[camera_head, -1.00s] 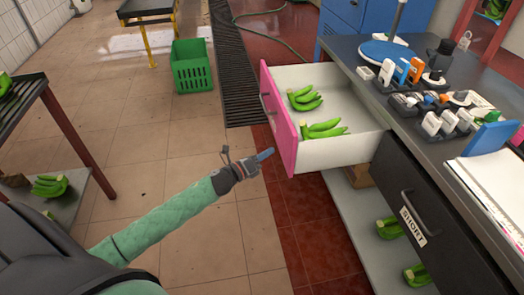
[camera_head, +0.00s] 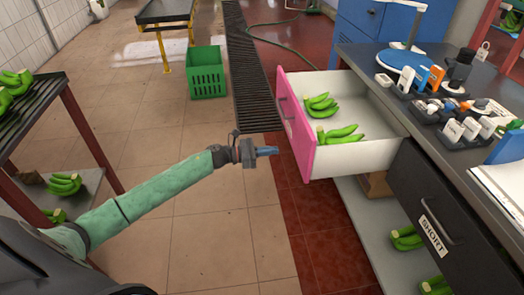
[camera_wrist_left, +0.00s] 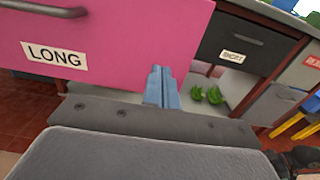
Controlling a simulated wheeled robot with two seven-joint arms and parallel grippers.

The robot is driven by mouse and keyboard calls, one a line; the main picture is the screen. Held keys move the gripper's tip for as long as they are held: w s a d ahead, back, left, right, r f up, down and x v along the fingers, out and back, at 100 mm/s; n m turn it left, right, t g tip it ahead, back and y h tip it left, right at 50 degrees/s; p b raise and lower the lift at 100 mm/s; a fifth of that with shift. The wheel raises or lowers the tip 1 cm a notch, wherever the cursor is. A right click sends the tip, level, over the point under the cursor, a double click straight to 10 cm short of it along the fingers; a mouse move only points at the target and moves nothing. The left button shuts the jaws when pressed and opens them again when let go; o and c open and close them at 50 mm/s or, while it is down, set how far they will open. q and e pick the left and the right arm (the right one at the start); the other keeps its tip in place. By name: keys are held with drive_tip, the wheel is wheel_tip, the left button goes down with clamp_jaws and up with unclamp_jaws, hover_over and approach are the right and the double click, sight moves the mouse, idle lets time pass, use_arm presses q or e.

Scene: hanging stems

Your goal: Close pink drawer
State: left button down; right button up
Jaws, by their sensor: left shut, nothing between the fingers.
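The pink drawer (camera_head: 298,123) is pulled out from the grey-topped desk, with two bunches of green bananas (camera_head: 340,134) inside. Its pink front faces left and bears a dark handle; in the left wrist view the pink front (camera_wrist_left: 120,45) carries a "LONG" label and fills the upper left. My left gripper (camera_head: 268,151) is shut and empty, left of the drawer front near its lower part. In the left wrist view its blue fingertips (camera_wrist_left: 161,88) overlap the front's lower right edge; I cannot tell whether they touch. My right gripper is not in view.
A black drawer (camera_head: 435,215) labelled "SHORT" is shut beside the pink one. The desk top (camera_head: 390,100) holds devices and papers. A lower shelf holds bananas (camera_head: 406,239). A green crate (camera_head: 206,72) stands on the floor. Tiled floor left of the drawer is free.

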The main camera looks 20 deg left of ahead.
sight(303, 147)
use_arm(q)
drive_tip(key=p+x, duration=0.1)
drive_tip(key=x, duration=0.8)
drive_tip(key=shift+p, duration=0.3)
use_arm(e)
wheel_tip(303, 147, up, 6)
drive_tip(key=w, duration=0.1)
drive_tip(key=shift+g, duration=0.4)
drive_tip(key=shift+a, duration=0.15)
use_arm(q)
drive_tip(key=shift+w+d, duration=0.25)
drive_tip(key=shift+d, duration=0.1)
drive_tip(key=b+x, duration=0.8)
drive_tip(key=x, duration=2.3)
drive_tip(key=shift+r, duration=0.15)
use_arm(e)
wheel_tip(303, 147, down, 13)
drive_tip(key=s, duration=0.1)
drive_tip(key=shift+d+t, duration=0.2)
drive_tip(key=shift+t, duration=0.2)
use_arm(q)
drive_tip(key=shift+w+r, duration=0.1)
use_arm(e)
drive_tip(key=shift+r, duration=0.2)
use_arm(q)
drive_tip(key=shift+a, duration=0.1)
